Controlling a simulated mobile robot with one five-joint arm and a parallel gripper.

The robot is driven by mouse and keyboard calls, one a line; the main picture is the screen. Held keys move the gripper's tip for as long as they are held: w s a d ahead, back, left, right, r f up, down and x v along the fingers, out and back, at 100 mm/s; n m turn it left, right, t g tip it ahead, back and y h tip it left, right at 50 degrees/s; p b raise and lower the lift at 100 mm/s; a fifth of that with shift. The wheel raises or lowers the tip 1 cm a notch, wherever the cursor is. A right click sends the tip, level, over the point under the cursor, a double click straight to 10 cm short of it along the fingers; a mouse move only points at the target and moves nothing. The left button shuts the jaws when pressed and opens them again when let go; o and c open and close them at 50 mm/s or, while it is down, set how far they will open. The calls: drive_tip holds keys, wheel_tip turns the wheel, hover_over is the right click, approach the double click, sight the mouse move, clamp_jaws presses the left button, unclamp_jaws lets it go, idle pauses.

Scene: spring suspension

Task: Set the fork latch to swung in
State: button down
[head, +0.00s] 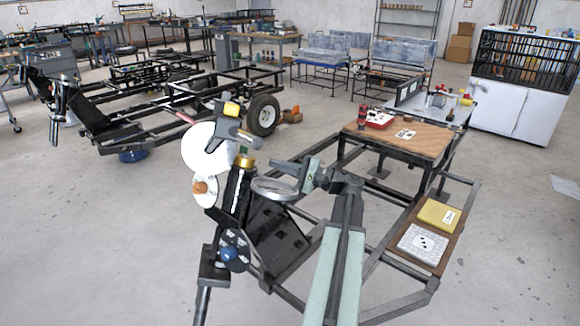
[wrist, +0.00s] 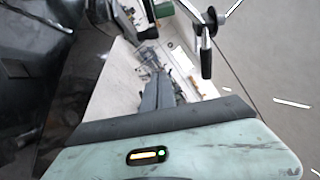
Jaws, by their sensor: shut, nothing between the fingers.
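A suspension stand rises in front of me in the head view. It carries a white disc (head: 205,148), a brass-coloured collar (head: 244,161) and a grey piece with yellow parts (head: 231,122) at its top. I cannot tell for sure which part is the fork latch or how it is set. A dark plate with a blue knob (head: 233,250) sits lower on the stand. My gripper (head: 277,164) is shut and empty, pointing left, to the right of the collar and apparently apart from it. A grey ring (head: 275,189) shows just below it. The wrist view shows no clear fingertips.
A black lever with a round-ended grip (wrist: 206,62) hangs in the wrist view. A wooden-topped table (head: 400,135) stands to the right, with a low board holding a yellow box (head: 438,214) in front. A frame with a wheel (head: 263,115) is behind.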

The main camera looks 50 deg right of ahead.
drive_tip(key=a, duration=0.1)
drive_tip(key=w+a+r+p, duration=0.1)
drive_tip(key=a, duration=0.1)
drive_tip(key=w+a+r, duration=0.1)
drive_tip(key=shift+w+a+p, duration=0.1)
drive_tip(key=shift+a+p, duration=0.15)
drive_tip(key=shift+p, duration=0.15)
drive_tip(key=shift+a, duration=0.1)
drive_tip(key=shift+w+a+r, duration=0.2)
drive_tip(key=shift+a+r, duration=0.05)
drive_tip(key=shift+a, duration=0.3)
